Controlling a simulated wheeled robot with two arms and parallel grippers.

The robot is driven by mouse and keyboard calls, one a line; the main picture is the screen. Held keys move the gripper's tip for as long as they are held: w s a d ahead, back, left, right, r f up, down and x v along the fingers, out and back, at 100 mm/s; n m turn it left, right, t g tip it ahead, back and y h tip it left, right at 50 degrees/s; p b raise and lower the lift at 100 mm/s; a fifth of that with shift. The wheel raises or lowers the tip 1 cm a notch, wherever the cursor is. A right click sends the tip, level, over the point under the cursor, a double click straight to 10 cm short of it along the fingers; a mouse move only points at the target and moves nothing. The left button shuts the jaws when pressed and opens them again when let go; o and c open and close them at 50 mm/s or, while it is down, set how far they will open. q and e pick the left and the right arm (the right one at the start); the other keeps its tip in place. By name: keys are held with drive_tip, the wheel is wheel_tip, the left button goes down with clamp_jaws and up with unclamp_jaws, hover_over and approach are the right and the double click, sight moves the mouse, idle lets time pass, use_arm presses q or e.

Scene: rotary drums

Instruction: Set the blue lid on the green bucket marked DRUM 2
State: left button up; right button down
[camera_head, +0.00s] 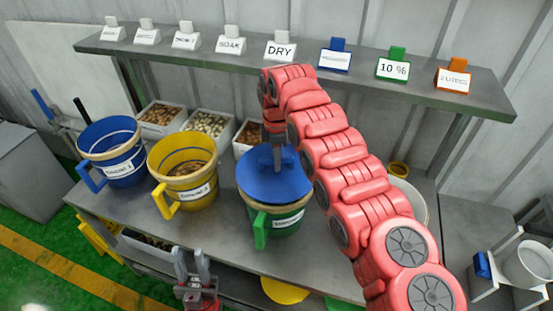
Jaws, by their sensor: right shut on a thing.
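The blue lid (262,185) is a round disc over the mouth of the green bucket (285,224). The bucket's tan rim shows below the lid's near edge; I cannot tell whether the lid rests on it or hovers just above. The bucket's white label is too small to read surely. My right gripper (277,158) is shut on the lid's handle, pointing down, and partly hides the lid. My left gripper (191,262) is low in front of the table edge, fingers up, open and empty.
A blue bucket (113,160) and a yellow bucket (187,185) stand left on the grey table (222,235). White boxes of stones (207,126) are behind. A shelf (180,52) with several sign cards runs above. My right arm hides the table's right part.

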idle(0.6)
drive_tip(key=shift+f+b, duration=0.85)
drive_tip(key=shift+f, duration=0.3)
drive_tip(key=c, duration=0.6)
unclamp_jaws()
drive_tip(key=shift+r, duration=0.15)
drive_tip(key=shift+r, duration=0.35)
wheel_tip(320, 180, up, 5)
drive_tip(key=shift+a+f, duration=0.1)
wheel_tip(320, 180, up, 12)
drive_tip(key=p, duration=1.1)
drive_tip(key=shift+f, duration=0.15)
